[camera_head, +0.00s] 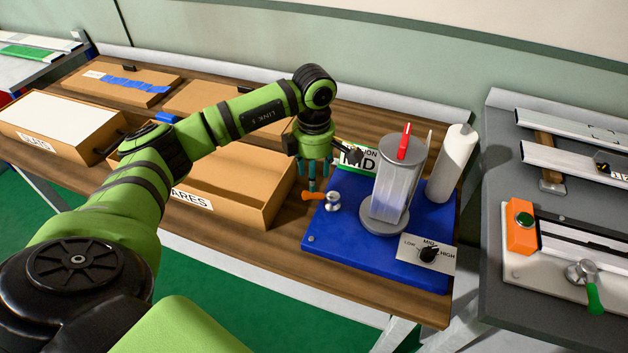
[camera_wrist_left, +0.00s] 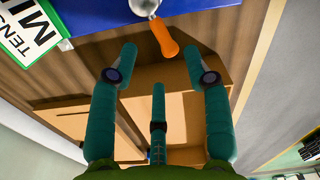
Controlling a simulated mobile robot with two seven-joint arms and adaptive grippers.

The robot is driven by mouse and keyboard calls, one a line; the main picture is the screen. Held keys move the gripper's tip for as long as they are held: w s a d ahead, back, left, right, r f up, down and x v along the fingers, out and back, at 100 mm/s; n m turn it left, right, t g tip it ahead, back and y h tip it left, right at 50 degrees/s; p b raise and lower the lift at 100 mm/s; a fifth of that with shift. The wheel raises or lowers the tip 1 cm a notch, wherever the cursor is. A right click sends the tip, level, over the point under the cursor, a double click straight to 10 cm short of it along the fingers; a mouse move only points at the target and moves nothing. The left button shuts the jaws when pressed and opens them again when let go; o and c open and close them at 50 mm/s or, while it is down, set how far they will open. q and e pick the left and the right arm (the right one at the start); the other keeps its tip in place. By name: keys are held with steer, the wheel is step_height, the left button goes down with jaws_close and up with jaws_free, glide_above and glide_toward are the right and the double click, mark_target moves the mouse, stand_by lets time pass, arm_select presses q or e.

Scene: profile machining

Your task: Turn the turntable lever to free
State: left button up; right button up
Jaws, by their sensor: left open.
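A small lever with an orange handle (camera_head: 313,196) and a round metal hub (camera_head: 333,201) sits at the left edge of the blue base plate (camera_head: 333,242). The handle points left, past the plate's edge. A grey turntable disc (camera_head: 384,226) under a clear wrapped column stands to its right. My left gripper (camera_head: 312,186) is open and empty, fingers pointing down, just above and behind the handle. In the left wrist view the orange handle (camera_wrist_left: 164,38) lies beyond the spread fingers (camera_wrist_left: 160,68), apart from them. My right gripper is not in view.
A red lever (camera_head: 405,141) tops the column, with a white roll (camera_head: 454,165) beside it. A LOW/MID/HIGH dial (camera_head: 428,255) is at the plate's front right. An open cardboard box (camera_head: 266,211) stands left. Another bench with a green-handled crank (camera_head: 592,296) is at right.

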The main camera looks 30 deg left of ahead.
arm_select(q)
step_height(320, 180, down, 6)
steer(key=shift+r+p, duration=0.25)
steer(key=shift+p, duration=0.4)
jaws_close()
